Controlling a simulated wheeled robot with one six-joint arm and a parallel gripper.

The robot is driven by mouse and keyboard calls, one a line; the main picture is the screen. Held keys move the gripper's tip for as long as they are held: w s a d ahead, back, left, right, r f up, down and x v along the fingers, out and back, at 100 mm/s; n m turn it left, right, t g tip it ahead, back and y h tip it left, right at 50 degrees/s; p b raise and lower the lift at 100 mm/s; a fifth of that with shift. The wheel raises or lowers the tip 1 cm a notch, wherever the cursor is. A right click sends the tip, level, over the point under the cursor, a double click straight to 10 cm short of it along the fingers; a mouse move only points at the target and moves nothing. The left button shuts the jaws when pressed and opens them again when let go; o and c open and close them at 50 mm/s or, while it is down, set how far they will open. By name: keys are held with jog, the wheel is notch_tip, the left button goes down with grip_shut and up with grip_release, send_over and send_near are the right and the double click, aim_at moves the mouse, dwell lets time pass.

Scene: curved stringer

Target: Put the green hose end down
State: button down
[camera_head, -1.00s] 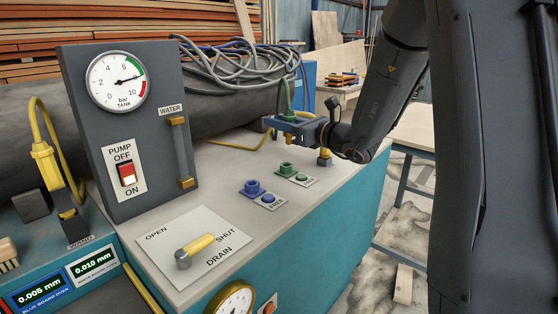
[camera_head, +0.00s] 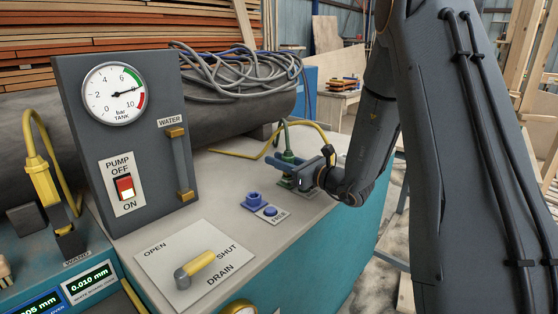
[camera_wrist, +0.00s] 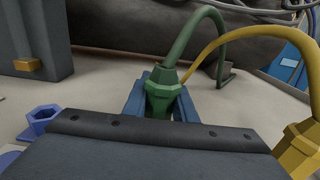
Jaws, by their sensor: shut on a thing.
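The green hose end (camera_wrist: 163,95) is held between the blue fingers of my gripper (camera_head: 289,168), which is shut on it. In the head view the green hose end (camera_head: 289,157) is upright, above the spot of the green socket (camera_head: 284,184). The gripper hides most of that socket, so I cannot tell whether the hose end touches it. In the wrist view the green hose (camera_wrist: 205,38) arches up and to the right from the hose end.
A blue socket (camera_head: 254,200) labelled FREE stands to the left. A yellow hose end (camera_wrist: 298,150) is close on the right in the wrist view. The gauge panel (camera_head: 140,180) rises at the left. The drain lever (camera_head: 197,267) lies in front.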

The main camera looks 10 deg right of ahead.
jog(key=shift+f, duration=0.1)
jog(key=c, duration=1.9)
grip_release()
jog(key=shift+f, duration=0.1)
jog(key=o, duration=0.4)
jog(key=shift+o, duration=0.2)
jog(key=shift+r, duration=0.25)
jog(key=b+v, duration=0.1)
jog(key=v, duration=1)
jog(key=shift+s+d+b, duration=0.25)
jog(key=shift+s+b, duration=0.05)
jog(key=shift+s, duration=0.1)
jog(key=shift+f, duration=0.1)
